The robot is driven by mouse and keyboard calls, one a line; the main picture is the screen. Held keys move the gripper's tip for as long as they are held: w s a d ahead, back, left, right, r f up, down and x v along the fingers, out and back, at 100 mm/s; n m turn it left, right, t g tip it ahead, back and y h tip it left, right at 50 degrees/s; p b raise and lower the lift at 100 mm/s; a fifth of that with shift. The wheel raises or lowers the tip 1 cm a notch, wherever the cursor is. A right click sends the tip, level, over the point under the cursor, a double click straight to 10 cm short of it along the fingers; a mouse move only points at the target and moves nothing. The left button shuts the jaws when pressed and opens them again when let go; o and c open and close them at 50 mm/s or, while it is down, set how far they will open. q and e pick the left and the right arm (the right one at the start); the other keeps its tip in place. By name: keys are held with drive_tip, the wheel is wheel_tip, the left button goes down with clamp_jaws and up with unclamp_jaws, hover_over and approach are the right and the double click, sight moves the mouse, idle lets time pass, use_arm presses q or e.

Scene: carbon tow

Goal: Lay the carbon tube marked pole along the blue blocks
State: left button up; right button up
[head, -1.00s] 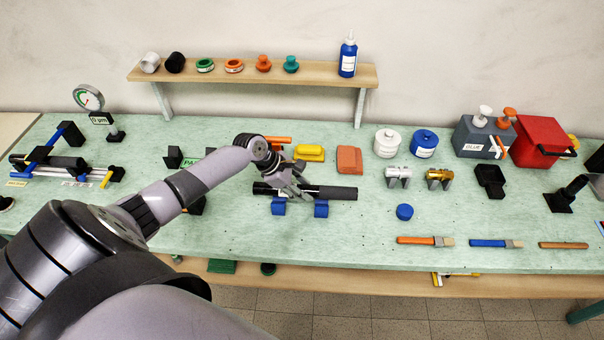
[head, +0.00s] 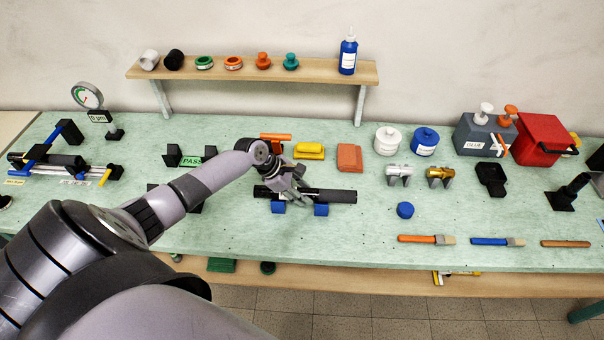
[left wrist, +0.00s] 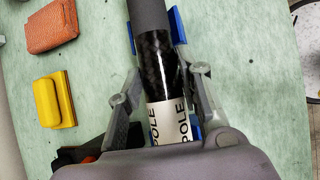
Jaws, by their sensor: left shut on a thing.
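The dark carbon tube (head: 332,196) lies left to right over the two blue blocks (head: 321,210). In the left wrist view the tube (left wrist: 157,72) shows a white label reading POLE (left wrist: 172,120), and a blue block (left wrist: 178,27) shows under it. My left gripper (head: 290,194) reaches down onto the tube between the blocks. In the left wrist view its fingers (left wrist: 160,92) stand on both sides of the tube, shut on it. The fingers hide part of the tube in the head view. My right gripper is not in view.
A yellow block (head: 309,151) and an orange-brown block (head: 349,157) lie behind the tube. A green PASS sign (head: 191,161) stands to the left. The bench in front of the blocks is clear.

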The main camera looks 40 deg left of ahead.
use_arm(q)
drive_tip(key=shift+f, duration=0.2)
drive_tip(key=o, duration=1.3)
drive_tip(key=shift+o, duration=0.7)
drive_tip(key=o, duration=0.5)
drive_tip(key=shift+c, duration=0.2)
wheel_tip(320, 180, up, 3)
drive_tip(key=p, duration=0.3)
drive_tip(key=shift+f, duration=0.1)
drive_tip(key=shift+r, duration=2.1)
